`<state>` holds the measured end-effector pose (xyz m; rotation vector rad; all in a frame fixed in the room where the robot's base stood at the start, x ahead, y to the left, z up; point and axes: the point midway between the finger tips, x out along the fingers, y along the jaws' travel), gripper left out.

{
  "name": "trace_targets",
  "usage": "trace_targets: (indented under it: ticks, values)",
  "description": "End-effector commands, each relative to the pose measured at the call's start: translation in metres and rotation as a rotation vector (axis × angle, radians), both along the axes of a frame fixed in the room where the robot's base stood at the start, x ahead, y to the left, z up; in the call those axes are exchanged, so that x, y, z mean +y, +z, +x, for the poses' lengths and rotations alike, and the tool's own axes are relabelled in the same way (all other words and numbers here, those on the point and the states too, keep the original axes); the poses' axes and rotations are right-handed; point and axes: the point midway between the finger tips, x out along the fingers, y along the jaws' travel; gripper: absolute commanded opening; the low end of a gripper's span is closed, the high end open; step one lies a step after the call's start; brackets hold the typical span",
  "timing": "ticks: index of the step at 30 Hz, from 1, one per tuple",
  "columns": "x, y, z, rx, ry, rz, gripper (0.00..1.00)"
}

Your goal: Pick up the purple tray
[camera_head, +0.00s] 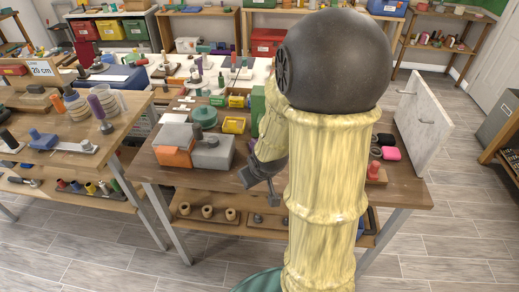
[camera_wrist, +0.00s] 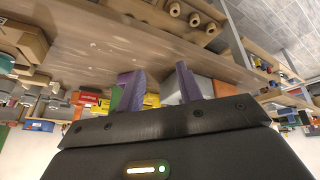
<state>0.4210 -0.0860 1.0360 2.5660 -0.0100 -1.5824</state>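I cannot clearly make out a purple tray in either view. A small purple object (camera_head: 222,49) lies on the white table at the back, too small to tell what it is. My gripper (camera_head: 258,190) hangs at the front edge of the middle wooden table, beside the grey box (camera_head: 213,151). In the wrist view my gripper (camera_wrist: 158,72) shows two dark purplish fingers spread apart with nothing held between them. My own arm hides the middle and right part of the table in the head view.
An orange box (camera_head: 174,156), a green round container (camera_head: 204,117) and a yellow bin (camera_head: 233,125) stand on the middle table. A pale upright panel (camera_head: 423,117) stands at the right. The floor (camera_head: 465,225) at right is clear.

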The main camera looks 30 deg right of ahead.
Motion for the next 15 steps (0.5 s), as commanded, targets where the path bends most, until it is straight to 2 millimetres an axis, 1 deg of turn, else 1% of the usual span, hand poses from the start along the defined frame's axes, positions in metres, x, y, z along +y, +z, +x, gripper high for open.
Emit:
trace_targets:
  ticks: [1,6,10,15]
  values:
    - [-0.015,-0.008,0.006,-0.028,0.003,0.001,0.36]
    - [-0.049,-0.023,0.029,-0.164,0.060,0.019,0.36]
    - [-0.070,-0.031,0.040,-0.283,0.099,0.056,0.36]
    - [-0.096,-0.032,0.047,-0.468,0.134,0.123,0.36]
